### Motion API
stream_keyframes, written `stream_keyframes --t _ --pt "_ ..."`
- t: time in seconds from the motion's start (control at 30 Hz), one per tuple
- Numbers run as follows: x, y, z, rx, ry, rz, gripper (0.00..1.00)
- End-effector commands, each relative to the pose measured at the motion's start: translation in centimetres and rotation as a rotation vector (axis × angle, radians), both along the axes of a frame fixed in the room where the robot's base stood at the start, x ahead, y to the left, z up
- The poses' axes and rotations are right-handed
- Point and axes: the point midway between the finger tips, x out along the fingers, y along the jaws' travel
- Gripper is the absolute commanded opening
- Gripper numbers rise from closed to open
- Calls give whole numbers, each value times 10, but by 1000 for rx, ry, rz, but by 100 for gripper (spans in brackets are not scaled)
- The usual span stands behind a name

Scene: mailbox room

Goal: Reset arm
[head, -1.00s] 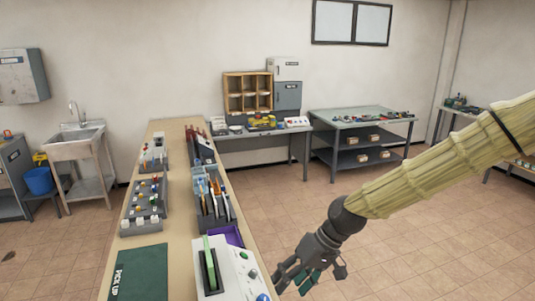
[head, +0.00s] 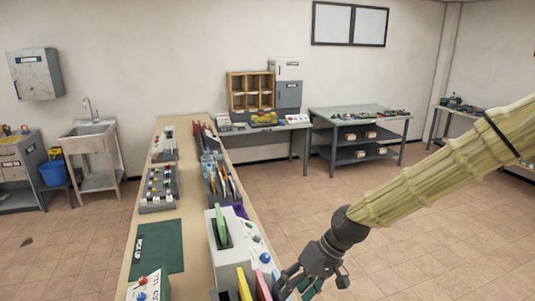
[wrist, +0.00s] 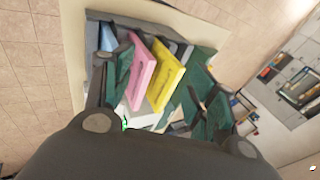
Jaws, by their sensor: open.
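My gripper (head: 300,278) is at the lower middle of the head view, at the right edge of the long bench, with its fingers pointing down and left. In the wrist view my gripper (wrist: 160,110) has its two fingers spread wide apart with nothing held between them. Beyond the fingers, a pink item (wrist: 153,70) and a yellow item (wrist: 167,82) stand in a grey holder. The pink item (head: 263,284) and the yellow item (head: 244,284) also show just left of my gripper in the head view. Whether the fingers touch the holder cannot be told.
The long wooden bench (head: 190,262) holds a green PICK UP mat (head: 157,248), a white button box with a green slab (head: 232,245), and a tray of buttons (head: 159,188). A sink (head: 90,138) and blue bucket (head: 53,172) stand left. Floor right of the bench is clear.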

Motion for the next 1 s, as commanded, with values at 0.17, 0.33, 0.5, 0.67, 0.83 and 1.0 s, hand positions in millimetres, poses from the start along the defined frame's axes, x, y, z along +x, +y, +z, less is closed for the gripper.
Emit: stream_keyframes --t 0.17,0.33,0.5,0.67,0.83,1.0 --pt "-10 0 -40 -14 22 -29 57" --pt "-24 -3 -84 -34 44 -68 57" --pt "-47 -10 -150 -71 73 -124 57" --pt "-87 -27 -232 -136 104 -196 57" --pt "-138 -53 -312 -223 120 -267 57" --pt "-195 -87 -379 -327 118 -321 57"
